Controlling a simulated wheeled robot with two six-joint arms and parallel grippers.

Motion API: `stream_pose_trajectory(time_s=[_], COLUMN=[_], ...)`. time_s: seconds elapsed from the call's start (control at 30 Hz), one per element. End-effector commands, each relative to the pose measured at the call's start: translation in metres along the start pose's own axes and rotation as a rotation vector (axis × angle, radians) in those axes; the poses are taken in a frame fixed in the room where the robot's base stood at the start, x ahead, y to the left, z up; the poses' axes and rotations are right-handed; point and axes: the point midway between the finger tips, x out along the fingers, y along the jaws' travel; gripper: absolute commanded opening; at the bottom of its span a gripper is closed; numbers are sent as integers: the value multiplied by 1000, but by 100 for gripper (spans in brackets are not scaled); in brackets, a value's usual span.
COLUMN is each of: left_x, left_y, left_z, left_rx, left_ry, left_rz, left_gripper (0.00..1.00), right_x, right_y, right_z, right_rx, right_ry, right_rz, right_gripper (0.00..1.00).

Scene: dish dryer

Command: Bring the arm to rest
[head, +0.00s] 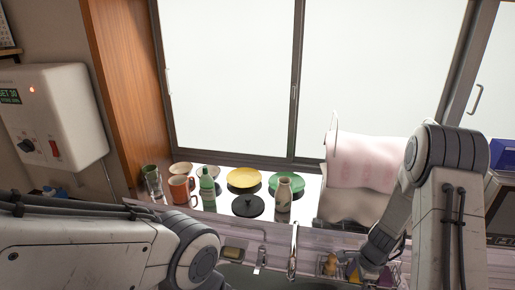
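My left arm (95,245) comes in from the left edge and bends down at the bottom; its gripper is outside the picture. My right arm (450,205) rises at the right, and its forearm slopes down and left to the sink's back edge. My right gripper (358,270) is small and dark there, beside a caddy with small yellow and brown items (330,264). Whether its fingers are open or shut, or touch anything, cannot be told.
On the windowsill stand an orange mug (179,190), green bottle (207,190), yellow plate (244,178), green bowl (286,182), black lid (248,206) and pale bottle (283,195). A faucet (293,252) rises between the arms. A pink-white towel (362,164) hangs behind my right arm.

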Motion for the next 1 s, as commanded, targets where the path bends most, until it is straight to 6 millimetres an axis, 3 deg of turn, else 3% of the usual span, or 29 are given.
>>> stream_pose_trajectory(time_s=[0.03, 0.2, 0.4, 0.57, 0.6, 0.8, 1.0], left_x=[0, 0, 0, 0, 18, 65, 104], left_y=[0, 0, 0, 0, -1, -5, -8], left_z=[0, 0, 0, 0, 0, 4, 6], left_rx=[0, 0, 0, 0, 0, -4, -8], left_ry=[0, 0, 0, 0, 1, -1, 0], left_rz=[0, 0, 0, 0, 0, 0, 0], left_gripper=[0, 0, 0, 0, 0, 0, 0], right_x=[-26, -89, -137, -163, -147, -120, -103], right_y=[0, 24, 62, 91, 99, 153, 218], right_z=[20, 72, 106, 121, 132, 185, 215], right_rx=[-183, -809, -1392, -1784, -1833, -2050, -2272], right_ry=[8, 51, 120, 187, 167, 60, -48], right_rz=[-17, -37, -44, -41, -35, -2, 47], right_gripper=[100, 100, 100, 100, 100, 100, 100])
